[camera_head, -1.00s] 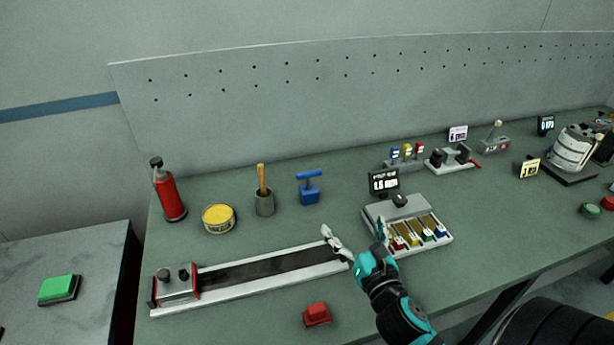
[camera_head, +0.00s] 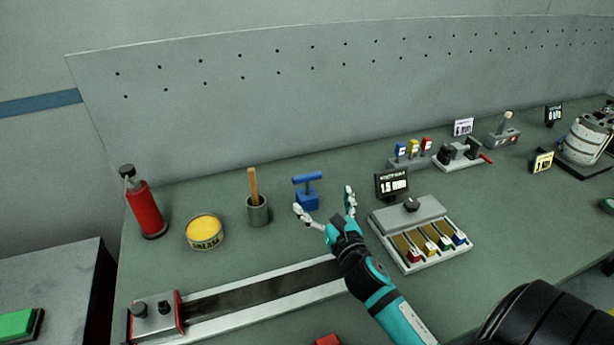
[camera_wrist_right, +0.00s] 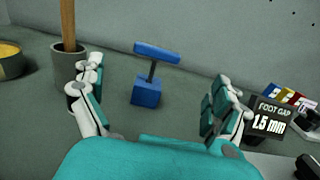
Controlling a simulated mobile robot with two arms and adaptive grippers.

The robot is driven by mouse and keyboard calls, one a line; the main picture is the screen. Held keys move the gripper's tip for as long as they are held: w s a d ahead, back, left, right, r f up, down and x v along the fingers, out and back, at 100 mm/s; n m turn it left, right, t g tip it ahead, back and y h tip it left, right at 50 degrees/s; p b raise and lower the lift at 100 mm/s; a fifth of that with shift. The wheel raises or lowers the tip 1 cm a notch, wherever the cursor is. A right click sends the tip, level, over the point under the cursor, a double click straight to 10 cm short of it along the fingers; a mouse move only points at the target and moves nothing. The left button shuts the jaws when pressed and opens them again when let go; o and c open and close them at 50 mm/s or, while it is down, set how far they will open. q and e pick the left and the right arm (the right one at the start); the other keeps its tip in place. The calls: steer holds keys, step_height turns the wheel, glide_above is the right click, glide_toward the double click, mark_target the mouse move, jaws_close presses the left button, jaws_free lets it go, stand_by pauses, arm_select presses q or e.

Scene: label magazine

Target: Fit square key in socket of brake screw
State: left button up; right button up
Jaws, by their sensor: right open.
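The blue T-handled key (camera_head: 308,180) stands upright in a blue block (camera_head: 308,200) on the green bench. My right gripper (camera_head: 326,202) is open and empty in front of it, fingers spread. In the right wrist view the key's crossbar (camera_wrist_right: 157,53) and its block (camera_wrist_right: 146,93) sit between the two fingers and beyond them, apart from both. The key's lower end is hidden in the block. I cannot make out the brake screw's socket; a grey end block with dark knobs (camera_head: 155,315) sits at the left end of the rail. My left gripper is out of view.
A grey cup with a wooden handle (camera_head: 257,210) stands just left of the key, with a yellow grease tin (camera_head: 204,232) and red bottle (camera_head: 144,205) further left. A label unit (camera_head: 408,214) with a "1.5 mm" display (camera_head: 392,186) is to the right. The long rail (camera_head: 260,297) lies in front.

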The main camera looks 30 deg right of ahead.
mark_target(308, 179)
steer(key=x, duration=0.4)
steer(key=shift+w+p, duration=0.15)
steer(key=shift+p, duration=0.15)
steer(key=shift+w+r, duration=0.1)
steer(key=shift+w, duration=0.2)
steer(key=p+x, duration=0.1)
steer(key=x, duration=0.2)
steer(key=shift+w+a+p, duration=0.1)
steer(key=shift+w+p, duration=0.2)
steer(key=shift+w, duration=0.4)
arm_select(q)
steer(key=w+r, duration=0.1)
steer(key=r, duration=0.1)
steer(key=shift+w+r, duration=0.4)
arm_select(e)
steer(key=c, duration=1.1)
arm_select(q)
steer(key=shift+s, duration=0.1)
arm_select(e)
steer(key=shift+c, duration=0.5)
